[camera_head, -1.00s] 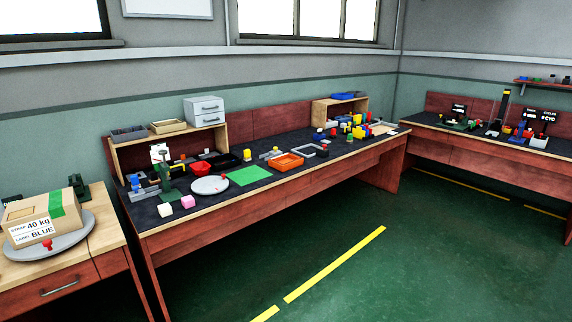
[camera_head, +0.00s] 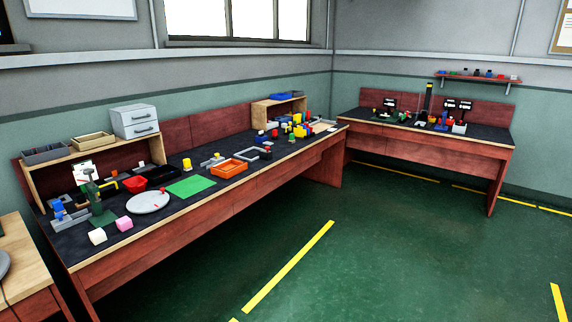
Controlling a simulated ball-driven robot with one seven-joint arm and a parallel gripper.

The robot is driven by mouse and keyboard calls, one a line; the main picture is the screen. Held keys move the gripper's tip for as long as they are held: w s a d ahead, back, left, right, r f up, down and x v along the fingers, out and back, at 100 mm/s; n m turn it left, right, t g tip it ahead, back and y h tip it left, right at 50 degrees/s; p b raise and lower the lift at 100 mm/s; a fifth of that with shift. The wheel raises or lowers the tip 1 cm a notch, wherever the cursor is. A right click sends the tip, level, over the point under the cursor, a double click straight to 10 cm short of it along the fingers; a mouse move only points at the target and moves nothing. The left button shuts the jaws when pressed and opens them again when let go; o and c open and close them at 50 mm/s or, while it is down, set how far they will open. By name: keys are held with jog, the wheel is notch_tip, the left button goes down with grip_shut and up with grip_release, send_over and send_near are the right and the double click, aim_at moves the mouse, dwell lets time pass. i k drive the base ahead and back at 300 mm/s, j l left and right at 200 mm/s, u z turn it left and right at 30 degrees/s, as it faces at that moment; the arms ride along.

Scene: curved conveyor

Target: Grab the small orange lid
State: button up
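No small orange lid can be made out for certain. An orange, shallow, rectangular tray-like piece (camera_head: 228,169) lies on the dark top of the long workbench (camera_head: 100,239), right of a green mat (camera_head: 191,187). I cannot tell whether it is a lid or a tray. Small orange or red items on the far bench (camera_head: 432,153) are too small to identify. My gripper is not in view.
A wooden bench edge (camera_head: 22,262) is at lower left. Green floor (camera_head: 370,250) with yellow lines is open in front.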

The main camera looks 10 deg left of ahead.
aim_at(229, 168)
jog(key=i+j+u, duration=0.35)
jog(key=i, duration=0.7)
jog(key=i+u, duration=0.3)
jog(key=i, duration=0.8)
